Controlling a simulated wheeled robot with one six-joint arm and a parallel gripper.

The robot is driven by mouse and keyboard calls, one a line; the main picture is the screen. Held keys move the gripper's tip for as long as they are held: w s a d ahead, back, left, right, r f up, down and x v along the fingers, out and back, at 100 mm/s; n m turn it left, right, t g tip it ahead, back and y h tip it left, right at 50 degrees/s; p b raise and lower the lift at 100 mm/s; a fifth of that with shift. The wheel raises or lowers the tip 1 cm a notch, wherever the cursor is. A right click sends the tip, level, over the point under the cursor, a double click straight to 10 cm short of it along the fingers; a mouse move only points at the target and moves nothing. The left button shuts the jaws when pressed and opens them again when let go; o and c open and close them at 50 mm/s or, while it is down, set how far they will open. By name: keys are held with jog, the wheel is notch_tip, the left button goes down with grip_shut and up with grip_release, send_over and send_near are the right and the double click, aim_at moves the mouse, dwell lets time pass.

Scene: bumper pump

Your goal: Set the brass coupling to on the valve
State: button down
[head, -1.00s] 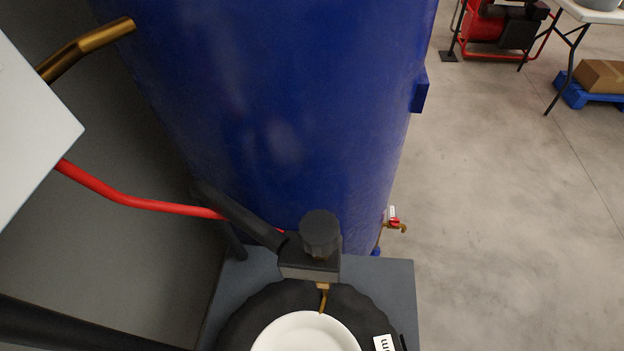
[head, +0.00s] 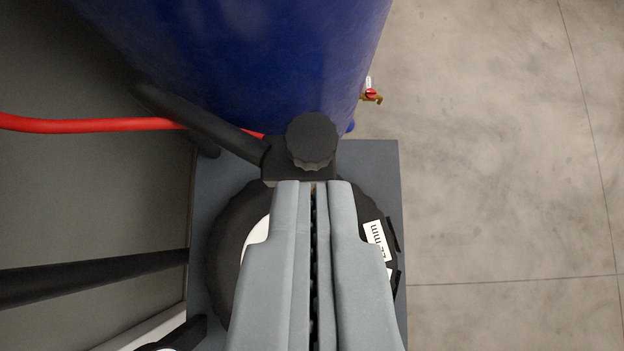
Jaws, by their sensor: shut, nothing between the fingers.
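My gripper (head: 314,186) is shut and empty. It reaches up from the bottom of the view, over the dark round wheel-like part (head: 225,225). Its fingertips lie at the near edge of a black block (head: 270,165) topped by a ribbed black knob (head: 311,140). The brass piece under this block is now mostly hidden by my fingers. I cannot tell the brass coupling and the valve apart, or whether they are joined.
A blue tank (head: 250,50) stands behind the block, with a small red-handled brass tap (head: 371,96) at its right. A red hose (head: 90,125) and a thick black pipe (head: 200,118) come from the left. A grey base (head: 375,165) lies underneath. Open floor (head: 500,180) is to the right.

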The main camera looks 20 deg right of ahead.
send_over(313, 164)
notch_tip(313, 164, down, 6)
jog(key=shift+f, duration=0.2)
notch_tip(313, 164, down, 3)
jog(key=shift+r, duration=0.1)
jog(key=shift+f, duration=0.5)
jog(key=shift+f, duration=1.9)
